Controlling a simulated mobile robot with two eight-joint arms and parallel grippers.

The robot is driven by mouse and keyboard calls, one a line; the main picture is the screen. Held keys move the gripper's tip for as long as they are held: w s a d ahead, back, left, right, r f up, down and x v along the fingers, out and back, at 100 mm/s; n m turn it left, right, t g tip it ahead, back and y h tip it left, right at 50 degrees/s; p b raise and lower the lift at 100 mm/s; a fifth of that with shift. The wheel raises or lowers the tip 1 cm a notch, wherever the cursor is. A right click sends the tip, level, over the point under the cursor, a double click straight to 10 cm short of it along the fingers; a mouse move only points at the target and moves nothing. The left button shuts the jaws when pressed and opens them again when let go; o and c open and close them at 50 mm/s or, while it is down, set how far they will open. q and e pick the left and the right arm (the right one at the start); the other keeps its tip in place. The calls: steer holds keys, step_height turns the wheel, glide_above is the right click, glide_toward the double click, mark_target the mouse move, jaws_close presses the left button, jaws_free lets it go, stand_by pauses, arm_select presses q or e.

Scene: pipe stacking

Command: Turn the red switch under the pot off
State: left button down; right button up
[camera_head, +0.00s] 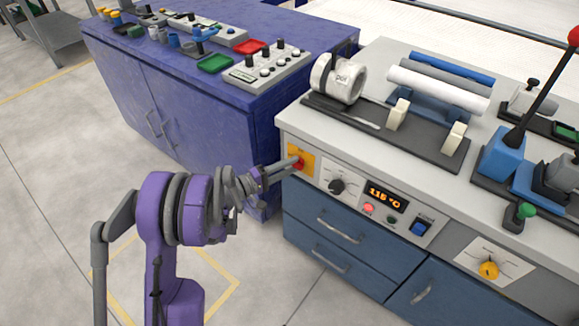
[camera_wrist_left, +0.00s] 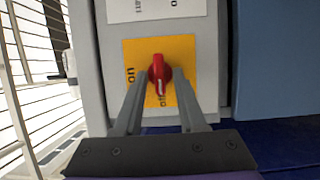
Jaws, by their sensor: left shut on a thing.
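The red switch (camera_wrist_left: 158,70) sits on a yellow plate (camera_wrist_left: 188,52) with "on" at its left and "off" at its bottom in the left wrist view. Its white mark points down, toward "off". My left gripper (camera_wrist_left: 160,76) has one finger on each side of the switch and is shut on it. In the head view my left gripper (camera_head: 294,163) reaches the yellow plate (camera_head: 306,154) on the cabinet front and partly covers the switch. My right gripper is not in view.
A black lever (camera_head: 534,97) with a red ball stands at the right. A blue cabinet (camera_head: 195,120) stands at the left. The floor in front is clear.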

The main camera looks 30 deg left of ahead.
arm_select(q)
steer(key=c, duration=0.9)
jaws_free()
steer(key=shift+o, duration=0.2)
steer(key=shift+s, duration=0.1)
steer(key=p+v, duration=0.1)
steer(key=v, duration=0.9)
steer(key=shift+s+a+p, duration=0.15)
steer(key=shift+s+p, duration=0.1)
steer(key=shift+p, duration=0.05)
